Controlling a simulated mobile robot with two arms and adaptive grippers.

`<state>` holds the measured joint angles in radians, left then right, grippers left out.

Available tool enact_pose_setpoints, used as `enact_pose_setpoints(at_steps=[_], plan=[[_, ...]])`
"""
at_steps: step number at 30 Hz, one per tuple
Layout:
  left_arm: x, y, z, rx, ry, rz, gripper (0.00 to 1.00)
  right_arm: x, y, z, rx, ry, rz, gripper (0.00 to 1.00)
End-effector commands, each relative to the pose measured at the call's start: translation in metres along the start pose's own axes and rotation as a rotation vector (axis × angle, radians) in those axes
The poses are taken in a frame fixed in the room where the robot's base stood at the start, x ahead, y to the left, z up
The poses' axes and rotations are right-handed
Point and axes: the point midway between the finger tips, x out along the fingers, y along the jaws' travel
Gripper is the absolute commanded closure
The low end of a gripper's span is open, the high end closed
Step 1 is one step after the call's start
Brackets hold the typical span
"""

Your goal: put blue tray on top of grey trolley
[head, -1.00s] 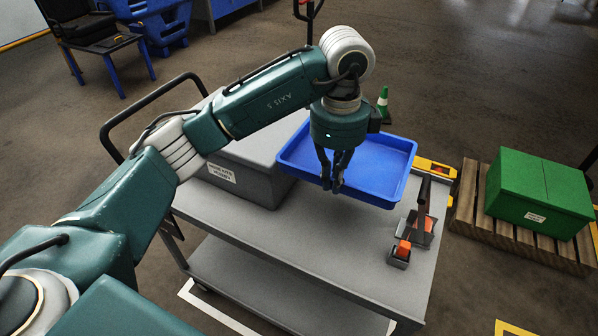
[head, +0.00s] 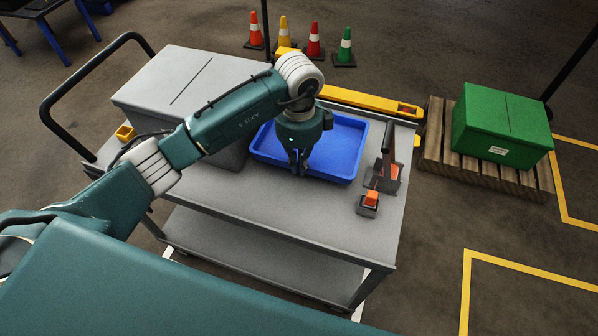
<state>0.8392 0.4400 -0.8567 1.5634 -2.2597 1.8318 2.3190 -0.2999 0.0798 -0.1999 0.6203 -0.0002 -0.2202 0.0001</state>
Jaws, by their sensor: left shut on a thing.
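The blue tray (head: 341,148) is level over the middle of the grey trolley's (head: 280,208) top deck. It looks to be at the deck surface, though I cannot tell whether it rests fully or hangs just above. My left gripper (head: 299,171) points down at the tray's near side and is shut on its rim. The fingers and wrist hide part of the tray's near wall and left interior. My right gripper is not in view.
A grey lidded box (head: 190,85) stands left of the tray on the trolley, and a dark tool with orange parts (head: 384,172) lies to its right. A green box (head: 500,125) on a pallet stands at the right.

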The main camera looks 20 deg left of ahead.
Motion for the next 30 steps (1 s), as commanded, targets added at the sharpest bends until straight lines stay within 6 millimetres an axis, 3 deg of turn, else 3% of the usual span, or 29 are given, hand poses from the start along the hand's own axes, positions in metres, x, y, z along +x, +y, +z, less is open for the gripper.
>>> enact_pose_setpoints(at_steps=[11, 23, 27, 30], plan=[[0.043, 0.000, -0.001, 0.000, 0.002, -0.001, 1.00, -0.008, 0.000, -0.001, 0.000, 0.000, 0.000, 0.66], [0.050, 0.000, -0.001, 0.000, 0.001, -0.003, 1.00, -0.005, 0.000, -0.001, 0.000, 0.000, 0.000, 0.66], [0.050, 0.001, 0.000, 0.000, 0.001, -0.001, 0.74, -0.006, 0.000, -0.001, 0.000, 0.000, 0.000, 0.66], [0.050, 0.001, 0.000, 0.000, 0.001, -0.001, 0.74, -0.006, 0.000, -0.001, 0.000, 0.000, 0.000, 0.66]])
